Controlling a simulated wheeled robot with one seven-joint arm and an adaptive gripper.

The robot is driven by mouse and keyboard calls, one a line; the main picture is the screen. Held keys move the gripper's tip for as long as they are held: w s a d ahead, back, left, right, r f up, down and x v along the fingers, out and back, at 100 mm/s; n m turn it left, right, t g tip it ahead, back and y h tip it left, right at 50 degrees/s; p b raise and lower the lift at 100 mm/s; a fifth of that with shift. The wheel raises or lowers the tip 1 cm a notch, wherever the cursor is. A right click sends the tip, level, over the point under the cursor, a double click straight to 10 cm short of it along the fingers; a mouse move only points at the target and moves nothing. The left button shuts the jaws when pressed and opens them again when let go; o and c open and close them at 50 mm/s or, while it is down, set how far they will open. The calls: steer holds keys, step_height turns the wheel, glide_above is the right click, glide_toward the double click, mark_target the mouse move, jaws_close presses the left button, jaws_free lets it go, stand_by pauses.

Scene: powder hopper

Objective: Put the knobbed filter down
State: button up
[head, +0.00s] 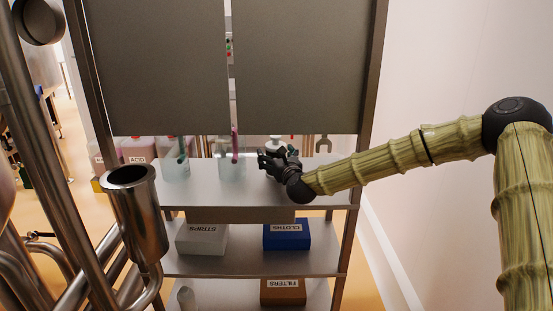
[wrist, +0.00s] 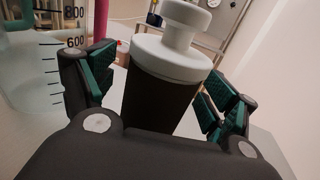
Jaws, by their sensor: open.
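The knobbed filter has a white cap with a round knob (wrist: 177,50) and a dark cylindrical body (wrist: 155,98). In the wrist view it stands between the two fingers of my gripper (wrist: 160,95), which are spread to either side of it with green pads. Its lower end is hidden behind the gripper's own palm. In the head view my gripper (head: 268,160) is at the upper shelf (head: 240,188), and the filter is mostly hidden there.
A graduated beaker (wrist: 30,75) is close on the left in the wrist view. In the head view two beakers (head: 175,165) stand left of my gripper, one with a pink rod (head: 234,140). Grey panels (head: 297,65) hang above. Lower shelves hold a blue CLOTHS box (head: 287,237) and a STRIPS box (head: 203,240).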

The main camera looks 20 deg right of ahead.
steer(key=shift+w, duration=0.6)
steer(key=shift+c, duration=0.4)
steer(key=shift+d, duration=0.1)
steer(key=c, duration=1.2)
steer(key=shift+r, duration=0.1)
